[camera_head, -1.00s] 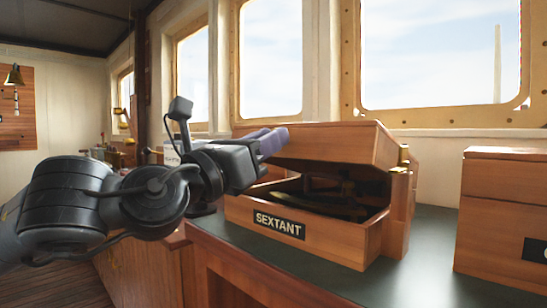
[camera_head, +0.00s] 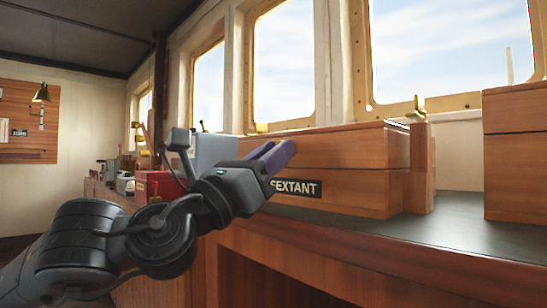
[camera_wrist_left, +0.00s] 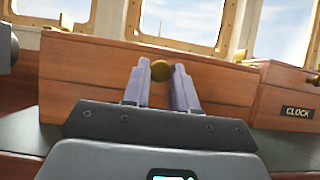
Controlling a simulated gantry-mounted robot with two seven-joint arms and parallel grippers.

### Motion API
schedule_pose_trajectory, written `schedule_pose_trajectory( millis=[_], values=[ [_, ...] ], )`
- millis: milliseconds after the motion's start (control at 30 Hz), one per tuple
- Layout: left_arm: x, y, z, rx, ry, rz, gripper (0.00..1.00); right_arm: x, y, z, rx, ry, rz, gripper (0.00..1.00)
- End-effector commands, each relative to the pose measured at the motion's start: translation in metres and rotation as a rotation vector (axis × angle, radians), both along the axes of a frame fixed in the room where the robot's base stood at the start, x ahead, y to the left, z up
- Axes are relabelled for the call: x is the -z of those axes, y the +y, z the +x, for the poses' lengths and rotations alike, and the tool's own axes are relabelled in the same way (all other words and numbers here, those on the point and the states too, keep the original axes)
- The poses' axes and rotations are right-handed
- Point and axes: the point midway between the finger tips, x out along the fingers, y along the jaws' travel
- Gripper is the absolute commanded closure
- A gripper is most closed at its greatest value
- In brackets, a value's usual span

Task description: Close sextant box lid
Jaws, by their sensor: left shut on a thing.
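The wooden sextant box (camera_head: 365,192) stands on the dark counter, with a black SEXTANT label (camera_head: 296,188) on its front. Its lid (camera_head: 355,148) lies down on the box, with only a thin seam between them. The lid also shows in the left wrist view (camera_wrist_left: 85,65). My left gripper (camera_head: 277,157) is at the front of the lid, coming from the left. In the left wrist view its purple fingers (camera_wrist_left: 161,80) are on either side of a round brass knob (camera_wrist_left: 161,70) and shut on it. My right gripper is not in view.
Another wooden box (camera_head: 515,155) stands to the right, with free counter (camera_head: 455,225) between. A box labelled CLOCK (camera_wrist_left: 285,95) shows in the left wrist view. A grey box (camera_head: 213,150) and a red box (camera_head: 160,187) stand left of the sextant box.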

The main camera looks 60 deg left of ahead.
Motion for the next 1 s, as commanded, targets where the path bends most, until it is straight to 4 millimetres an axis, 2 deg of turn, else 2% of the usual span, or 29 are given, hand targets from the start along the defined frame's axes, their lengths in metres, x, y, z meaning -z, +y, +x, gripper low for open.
schedule_pose_trajectory(
  millis=[33, 267, 300, 433, 767, 1000],
  values=[
    [0.01, 0.002, 0.006, -0.005, 0.027, 0.001, 1.0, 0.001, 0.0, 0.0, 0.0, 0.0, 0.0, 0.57],
    [0.013, 0.001, 0.008, -0.004, 0.033, 0.001, 1.0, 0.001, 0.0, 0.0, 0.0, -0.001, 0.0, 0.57],
    [0.013, 0.002, 0.008, -0.004, 0.034, 0.001, 0.67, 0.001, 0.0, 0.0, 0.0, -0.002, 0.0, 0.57],
    [0.011, 0.001, 0.006, -0.004, 0.027, 0.001, 0.49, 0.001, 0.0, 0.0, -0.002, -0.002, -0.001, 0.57],
    [0.007, 0.001, 0.003, -0.003, 0.018, 0.0, 0.49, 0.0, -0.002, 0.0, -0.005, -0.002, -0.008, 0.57],
    [0.014, -0.004, -0.012, -0.001, 0.014, 0.001, 0.49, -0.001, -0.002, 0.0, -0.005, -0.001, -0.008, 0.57]
  ],
)
